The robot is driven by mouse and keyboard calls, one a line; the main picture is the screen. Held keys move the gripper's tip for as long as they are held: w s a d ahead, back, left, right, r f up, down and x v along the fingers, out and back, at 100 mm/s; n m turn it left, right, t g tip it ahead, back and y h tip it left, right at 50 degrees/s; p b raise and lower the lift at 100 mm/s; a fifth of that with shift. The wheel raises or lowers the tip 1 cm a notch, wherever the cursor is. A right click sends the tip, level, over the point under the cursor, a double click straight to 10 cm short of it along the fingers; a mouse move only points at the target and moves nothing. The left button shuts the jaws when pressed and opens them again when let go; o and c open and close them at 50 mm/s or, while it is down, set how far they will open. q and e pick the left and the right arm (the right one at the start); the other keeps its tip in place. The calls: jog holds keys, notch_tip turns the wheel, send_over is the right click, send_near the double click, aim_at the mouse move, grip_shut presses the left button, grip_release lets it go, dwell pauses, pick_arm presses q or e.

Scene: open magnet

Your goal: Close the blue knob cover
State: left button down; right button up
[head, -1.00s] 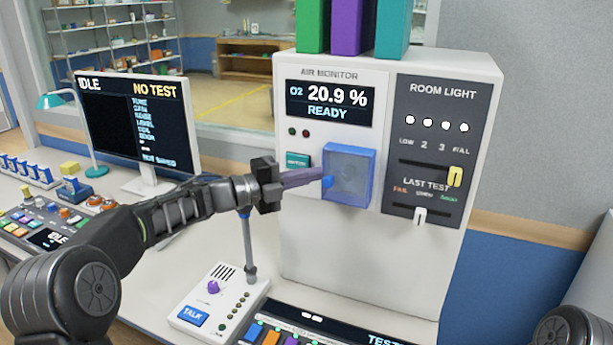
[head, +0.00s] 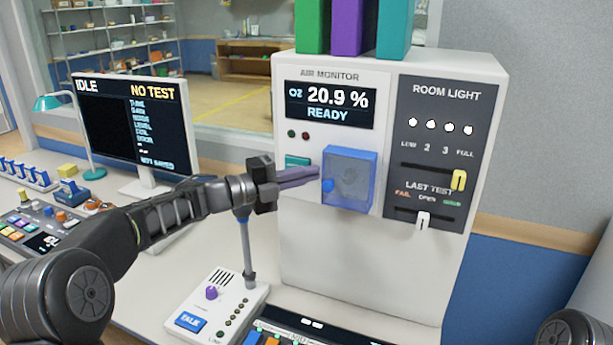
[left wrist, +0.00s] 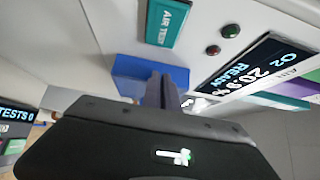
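The blue knob cover (head: 352,190) is a see-through blue box on the front of the white air monitor (head: 340,255). It sits over a round knob, faintly seen through it, and looks flat against the panel. A small brighter blue tab (head: 327,186) is on its left side. My left gripper (head: 316,173) points right, with its fingers together and nothing seen between them. Its tips are at the cover's left edge, just above the tab; I cannot tell if they touch. In the left wrist view the fingers overlap the blue cover (left wrist: 135,72). My right gripper is out of view.
A teal button (head: 297,161) is behind my left fingers. Light and test sliders (head: 459,180) are on the dark panel to the right. A talk box (head: 215,305) with an upright stalk stands below my left wrist. A monitor (head: 135,120) stands at left.

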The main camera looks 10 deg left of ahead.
pick_arm(q)
jog(key=b+v, duration=0.1)
jog(key=v, duration=0.6)
jog(key=shift+s+a+b, duration=0.25)
jog(key=shift+s+b, duration=0.05)
jog(key=shift+b, duration=0.1)
jog(key=shift+r, duration=0.1)
